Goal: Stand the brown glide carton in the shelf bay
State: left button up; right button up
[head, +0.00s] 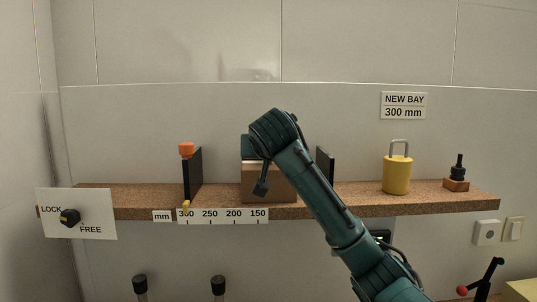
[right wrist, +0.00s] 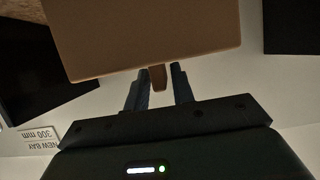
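The brown carton (head: 280,186) stands on the cork shelf (head: 350,200) between two black dividers, the left one (head: 194,175) and the right one (head: 326,165). Free space shows on both sides of it. My right arm crosses in front and hides part of the carton and right divider. In the right wrist view, the carton (right wrist: 145,35) is just beyond my right gripper (right wrist: 159,74), with its narrow brown tab between the closely spaced fingers. The fingers look shut on this tab, though a thin gap may show at one side. My left gripper is out of view.
A millimetre scale (head: 222,216) runs along the shelf front, with a yellow pointer (head: 186,206) near 300. A lock knob (head: 69,218) is at left. A yellow padlock-shaped weight (head: 397,174) and a small black-topped stand (head: 457,176) occupy the shelf's right. A sign (head: 403,105) reads "NEW BAY 300 mm".

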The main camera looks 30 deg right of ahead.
jog(key=shift+o, duration=0.8)
jog(key=shift+r, duration=0.2)
jog(key=v, duration=1.2)
jog(key=shift+f, duration=0.15)
